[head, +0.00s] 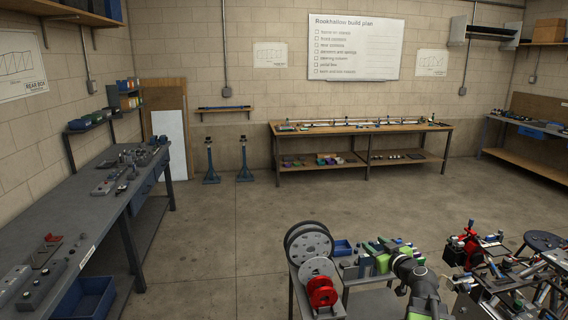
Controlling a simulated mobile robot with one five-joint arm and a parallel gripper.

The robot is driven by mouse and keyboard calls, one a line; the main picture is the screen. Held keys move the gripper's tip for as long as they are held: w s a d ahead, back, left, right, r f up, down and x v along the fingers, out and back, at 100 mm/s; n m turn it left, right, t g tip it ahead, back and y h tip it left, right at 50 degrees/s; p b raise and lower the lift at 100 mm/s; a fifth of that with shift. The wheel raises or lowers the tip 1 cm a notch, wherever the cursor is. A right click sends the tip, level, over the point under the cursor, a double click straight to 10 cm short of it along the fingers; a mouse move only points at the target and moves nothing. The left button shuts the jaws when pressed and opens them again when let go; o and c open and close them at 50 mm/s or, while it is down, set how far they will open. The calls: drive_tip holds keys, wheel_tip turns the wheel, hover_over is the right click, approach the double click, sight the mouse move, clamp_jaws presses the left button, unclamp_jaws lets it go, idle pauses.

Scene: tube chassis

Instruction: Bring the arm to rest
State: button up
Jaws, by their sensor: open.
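My arm shows at the bottom, right of centre, as dark grey rounded links with light green parts. It rises from the bottom edge in front of a small cart (337,309) loaded with parts. I cannot make out the jaws of my gripper, and nothing held can be seen. The lower part of the arm is cut off by the picture's bottom edge.
Beside the arm are wheels (308,243), red discs (321,292), a blue bin (342,247) and a cluttered tube frame (520,275). A long grey bench (60,225) runs along the left. A wooden bench (362,128) stands at the back. The middle floor is clear.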

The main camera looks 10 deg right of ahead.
drive_tip(key=s+a+f+n+g+y, duration=0.1)
drive_tip(key=s+a+f+n+g, duration=0.2)
drive_tip(key=a, duration=0.7)
drive_tip(key=a+f+g+y, duration=0.25)
drive_tip(key=a+f, duration=0.25)
drive_tip(key=a, duration=0.5)
drive_tip(key=s+a+f+n+g+y, duration=0.1)
drive_tip(key=s+a+f+n+g, duration=0.2)
drive_tip(key=a, duration=0.8)
drive_tip(key=s+d+f+m+g+h, duration=0.6)
drive_tip(key=s+m, duration=0.3)
drive_tip(key=s, duration=0.3)
drive_tip(key=shift+d+f+g, duration=0.45)
drive_tip(key=shift+d+f, duration=0.25)
drive_tip(key=shift+f, duration=0.05)
drive_tip(key=shift+s, duration=0.1)
drive_tip(key=shift+c, duration=1)
